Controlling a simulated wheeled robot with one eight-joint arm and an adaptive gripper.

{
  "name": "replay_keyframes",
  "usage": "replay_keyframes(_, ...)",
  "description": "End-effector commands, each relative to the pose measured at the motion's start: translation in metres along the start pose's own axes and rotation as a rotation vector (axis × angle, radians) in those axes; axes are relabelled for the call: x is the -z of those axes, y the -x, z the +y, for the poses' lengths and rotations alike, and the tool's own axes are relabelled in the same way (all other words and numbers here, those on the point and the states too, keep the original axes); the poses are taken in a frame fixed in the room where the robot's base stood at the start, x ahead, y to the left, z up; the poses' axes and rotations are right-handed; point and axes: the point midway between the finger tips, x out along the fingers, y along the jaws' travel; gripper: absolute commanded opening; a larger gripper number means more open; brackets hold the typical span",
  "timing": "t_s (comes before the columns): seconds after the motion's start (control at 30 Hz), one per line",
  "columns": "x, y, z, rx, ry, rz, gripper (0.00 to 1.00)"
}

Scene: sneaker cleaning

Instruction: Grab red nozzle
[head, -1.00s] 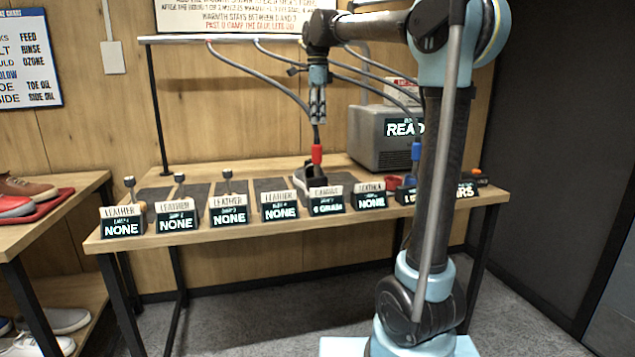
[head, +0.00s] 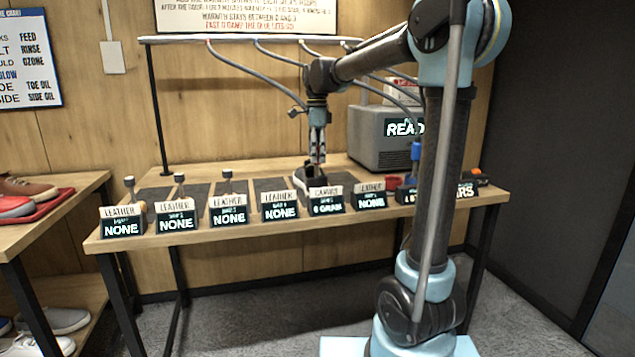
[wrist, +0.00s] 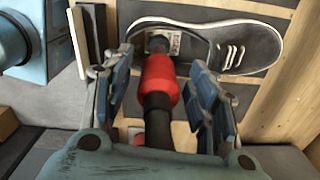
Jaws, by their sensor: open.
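The red nozzle (wrist: 160,82) hangs on a black hose between the two fingers of my gripper (wrist: 160,95) in the wrist view. The fingers stand apart on either side of it, with visible gaps. In the head view my gripper (head: 317,150) points down above the table, and its fingers mostly hide the nozzle. A dark sneaker with a white sole (wrist: 245,48) lies just beyond the nozzle in the wrist view. In the head view the sneaker (head: 308,176) sits under my gripper.
The table (head: 240,236) carries a row of labelled signs, several reading NONE (head: 122,229). A grey machine (head: 375,140) stands behind, right of my gripper. A blue nozzle (head: 415,152) hangs further right. Grey hoses (head: 245,70) run down from an overhead rail (head: 200,39).

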Motion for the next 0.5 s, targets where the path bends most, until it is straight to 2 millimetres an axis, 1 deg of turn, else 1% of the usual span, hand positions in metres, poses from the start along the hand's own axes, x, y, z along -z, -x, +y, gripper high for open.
replay_keyframes(0.1,0.0001,-0.0078,-0.0001,0.000,0.000,0.000,0.53)
replay_keyframes(0.33,0.0001,-0.0093,0.0000,0.000,0.000,0.000,0.53)
replay_keyframes(0.37,0.0001,-0.0093,0.0000,0.000,0.000,0.000,0.51)
replay_keyframes(0.4,0.0001,-0.0092,0.0000,0.000,0.000,0.000,0.42)
replay_keyframes(0.47,0.0001,-0.0092,0.0001,0.000,0.000,0.000,0.28)
replay_keyframes(0.5,0.0001,-0.0091,0.0001,0.000,0.000,0.000,0.19)
